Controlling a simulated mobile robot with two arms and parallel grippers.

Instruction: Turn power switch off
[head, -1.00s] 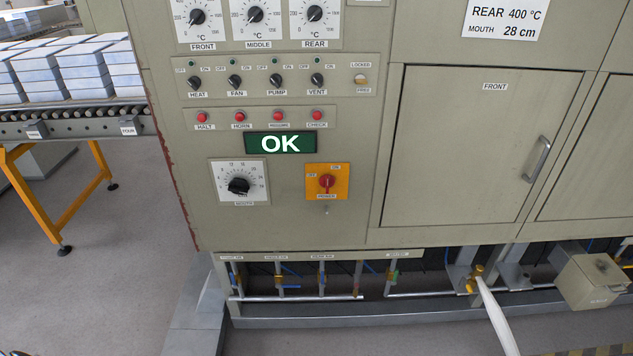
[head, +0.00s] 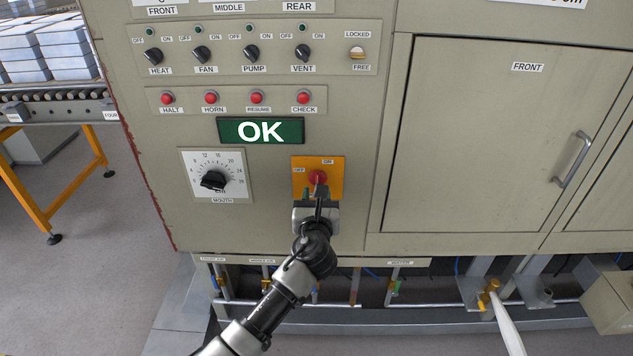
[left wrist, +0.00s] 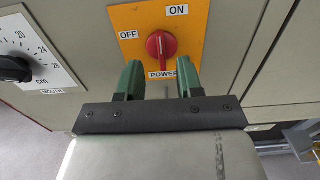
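The power switch is a red knob (head: 317,177) on an orange plate (head: 335,165), on the cabinet's front panel below the OK display. It also shows in the left wrist view (left wrist: 161,45), its handle and white mark roughly upright, with OFF to its left and ON above right. My left gripper (head: 315,194) is in front of the lower part of the plate. In the left wrist view its green fingers (left wrist: 160,80) are open and empty, spread left and right just below the knob. I see no contact with the knob. My right gripper is not in view.
Left of the switch is the mouth dial (head: 213,180). Above are the green OK display (head: 261,131), several red buttons (head: 256,97) and a row of black knobs (head: 202,54). A door with a protruding handle (head: 572,160) is at right. Pipes run below the panel.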

